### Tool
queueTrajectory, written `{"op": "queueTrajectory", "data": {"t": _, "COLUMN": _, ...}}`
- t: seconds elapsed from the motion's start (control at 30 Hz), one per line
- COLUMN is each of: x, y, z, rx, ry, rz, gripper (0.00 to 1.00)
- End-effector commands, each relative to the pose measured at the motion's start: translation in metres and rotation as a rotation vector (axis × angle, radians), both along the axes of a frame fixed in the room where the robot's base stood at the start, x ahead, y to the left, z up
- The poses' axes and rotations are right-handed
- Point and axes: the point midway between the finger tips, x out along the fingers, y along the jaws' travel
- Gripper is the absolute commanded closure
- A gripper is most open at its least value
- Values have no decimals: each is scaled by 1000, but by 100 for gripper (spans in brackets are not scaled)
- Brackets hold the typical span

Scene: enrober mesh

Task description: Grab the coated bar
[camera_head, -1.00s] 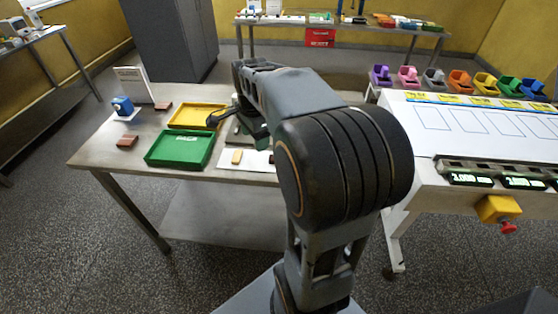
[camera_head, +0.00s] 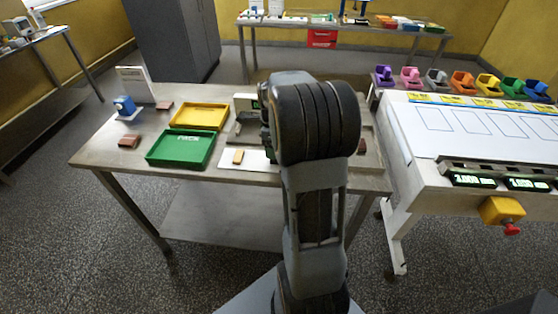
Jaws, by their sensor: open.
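A brown bar (camera_head: 129,141) lies on the steel table (camera_head: 110,160) at its left. Another brown bar (camera_head: 164,105) lies farther back, near the upright card. A light tan bar (camera_head: 238,156) lies on a white board (camera_head: 228,165) at the front edge. A small reddish-brown piece (camera_head: 361,146) shows just right of my arm, partly hidden. I cannot tell for sure which of these is the coated bar. My arm stands upright in front of the table's right part. My gripper is hidden behind it.
A green tray (camera_head: 180,163) and a yellow tray (camera_head: 179,120) sit mid-table. A blue item (camera_head: 124,105) and a card (camera_head: 134,83) stand at the left. A machine (camera_head: 246,103) is partly behind my arm. A white bench (camera_head: 430,150) with displays (camera_head: 473,180) stands at the right.

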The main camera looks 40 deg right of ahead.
Motion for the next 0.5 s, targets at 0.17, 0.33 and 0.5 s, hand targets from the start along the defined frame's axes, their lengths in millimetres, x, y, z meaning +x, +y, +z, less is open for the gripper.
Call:
{"op": "queueTrajectory", "data": {"t": 0.17, "x": 1, "y": -1, "z": -16, "rx": 1, "ry": 3, "rz": 1, "gripper": 36}}
{"op": "queueTrajectory", "data": {"t": 0.33, "x": 3, "y": -3, "z": -39, "rx": 1, "ry": 2, "rz": 1, "gripper": 36}}
{"op": "queueTrajectory", "data": {"t": 0.5, "x": 2, "y": -3, "z": -52, "rx": 1, "ry": 1, "rz": 1, "gripper": 36}}
